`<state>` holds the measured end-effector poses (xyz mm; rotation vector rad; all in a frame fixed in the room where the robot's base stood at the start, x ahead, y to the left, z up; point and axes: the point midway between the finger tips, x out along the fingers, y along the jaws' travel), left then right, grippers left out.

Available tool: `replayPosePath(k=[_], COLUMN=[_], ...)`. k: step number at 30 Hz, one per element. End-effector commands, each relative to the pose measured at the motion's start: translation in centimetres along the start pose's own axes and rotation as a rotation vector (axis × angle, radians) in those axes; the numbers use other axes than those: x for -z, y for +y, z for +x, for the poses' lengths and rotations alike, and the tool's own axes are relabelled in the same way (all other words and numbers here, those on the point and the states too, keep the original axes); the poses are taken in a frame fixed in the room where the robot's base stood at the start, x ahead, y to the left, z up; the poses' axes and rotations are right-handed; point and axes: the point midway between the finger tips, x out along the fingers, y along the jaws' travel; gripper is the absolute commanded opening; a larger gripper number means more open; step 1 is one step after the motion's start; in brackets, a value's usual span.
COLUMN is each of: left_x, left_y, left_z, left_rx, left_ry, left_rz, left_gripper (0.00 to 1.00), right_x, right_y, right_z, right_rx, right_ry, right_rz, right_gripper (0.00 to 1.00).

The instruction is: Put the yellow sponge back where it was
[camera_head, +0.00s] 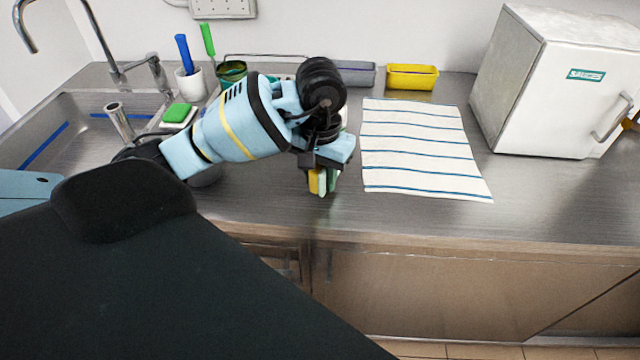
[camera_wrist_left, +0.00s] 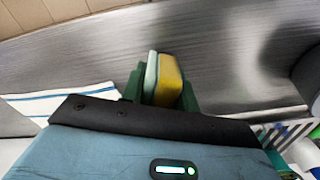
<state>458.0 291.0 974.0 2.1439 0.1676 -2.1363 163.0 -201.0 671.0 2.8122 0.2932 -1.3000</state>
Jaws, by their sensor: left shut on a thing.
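The yellow sponge (camera_head: 314,181) has a pale green-white layer on one side. My left gripper (camera_head: 323,180) is shut on it and holds it upright over the steel counter, left of the striped towel. The sponge also shows in the left wrist view (camera_wrist_left: 168,80), between the two dark green fingers of the left gripper (camera_wrist_left: 160,88). I cannot tell the exact gap between the sponge and the counter. A yellow tray (camera_head: 412,84) and a grey tray (camera_head: 355,80) stand at the back by the wall. My right gripper does not show.
A striped towel (camera_head: 415,165) lies flat right of the gripper. A white sauces fridge (camera_head: 540,95) stands at the right. A green sponge (camera_head: 177,112) sits on a pale holder by the sink (camera_head: 50,150). A white cup (camera_head: 191,84) holds brushes. The front counter is clear.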

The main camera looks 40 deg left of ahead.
Motion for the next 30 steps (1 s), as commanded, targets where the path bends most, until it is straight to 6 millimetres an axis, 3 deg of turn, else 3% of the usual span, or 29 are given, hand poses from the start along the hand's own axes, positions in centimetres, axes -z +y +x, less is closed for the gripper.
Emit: replayPosePath(k=[9,23,24,28,30], left_x=[0.4,0.4,0.4,0.4,0.4], left_y=[-0.3,-0.3,-0.3,-0.3,-0.3], left_z=[3.1,4.0,4.0,3.9,3.9], left_rx=[0.0,0.001,0.001,0.001,0.001], left_ry=[0.001,0.001,0.001,0.002,0.002], left_rz=[-0.001,-0.001,-0.001,-0.001,-0.001], left_gripper=[0.05,0.05,0.33,0.5,0.52], right_x=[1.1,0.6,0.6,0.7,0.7], right_y=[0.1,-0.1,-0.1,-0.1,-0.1], right_z=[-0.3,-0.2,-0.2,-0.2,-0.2], right_rx=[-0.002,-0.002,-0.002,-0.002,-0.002], right_ry=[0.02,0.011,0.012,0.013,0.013], right_rz=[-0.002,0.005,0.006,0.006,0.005], right_gripper=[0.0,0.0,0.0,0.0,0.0])
